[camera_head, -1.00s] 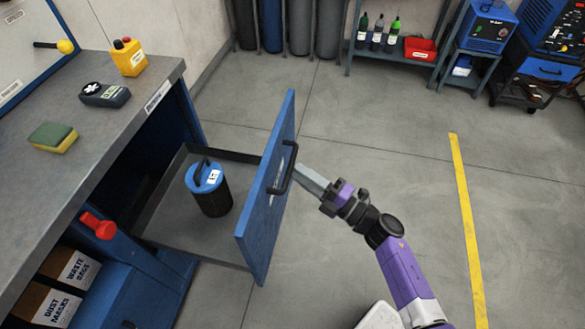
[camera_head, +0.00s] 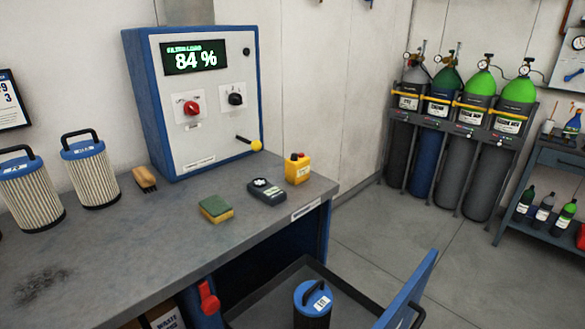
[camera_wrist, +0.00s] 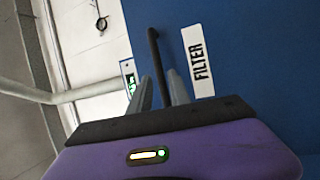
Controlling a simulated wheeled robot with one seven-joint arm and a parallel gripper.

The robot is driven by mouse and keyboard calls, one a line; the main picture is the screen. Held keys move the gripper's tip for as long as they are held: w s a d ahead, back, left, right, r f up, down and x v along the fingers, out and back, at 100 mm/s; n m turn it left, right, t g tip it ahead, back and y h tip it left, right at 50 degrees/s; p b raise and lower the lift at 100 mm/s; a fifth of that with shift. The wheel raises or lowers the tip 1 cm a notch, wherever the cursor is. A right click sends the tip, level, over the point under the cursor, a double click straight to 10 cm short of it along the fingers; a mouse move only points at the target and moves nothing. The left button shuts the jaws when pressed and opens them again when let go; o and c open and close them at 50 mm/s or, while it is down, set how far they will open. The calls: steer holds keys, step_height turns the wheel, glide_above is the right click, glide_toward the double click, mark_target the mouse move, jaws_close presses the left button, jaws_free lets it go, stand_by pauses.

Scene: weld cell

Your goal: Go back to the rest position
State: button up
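My gripper (camera_wrist: 162,92) is seen only in the wrist view, its two grey fingers apart. A blue-topped dark canister (camera_head: 312,300) stands upright inside. My arm is outside the head view.
The bench (camera_head: 150,250) holds a sponge (camera_head: 216,208), a dark meter (camera_head: 267,191), a yellow box (camera_head: 297,169), a brush (camera_head: 144,178) and pleated filters (camera_head: 92,172). A control panel reads 84 % (camera_head: 194,57). Gas cylinders (camera_head: 475,150) stand at the back. Floor (camera_head: 375,235) right of the bench is clear.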

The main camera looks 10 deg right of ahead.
steer(key=s+d+r+m+t+h, duration=0.1)
steer(key=s+d+r+m+h, duration=0.15)
steer(key=r+m+h, duration=0.45)
steer(key=s+a+r+m+g+y, duration=0.1)
steer(key=s+a+r+m+g, duration=0.1)
steer(key=s+a+m, duration=0.4)
steer(key=s+a+r+m+g+y, duration=0.2)
steer(key=s+a+m, duration=0.4)
steer(key=s+a, duration=0.5)
steer(key=s+g, duration=0.1)
steer(key=s, duration=0.4)
steer(key=shift+r+g, duration=0.3)
steer(key=shift+g, duration=0.1)
stand_by(0.7)
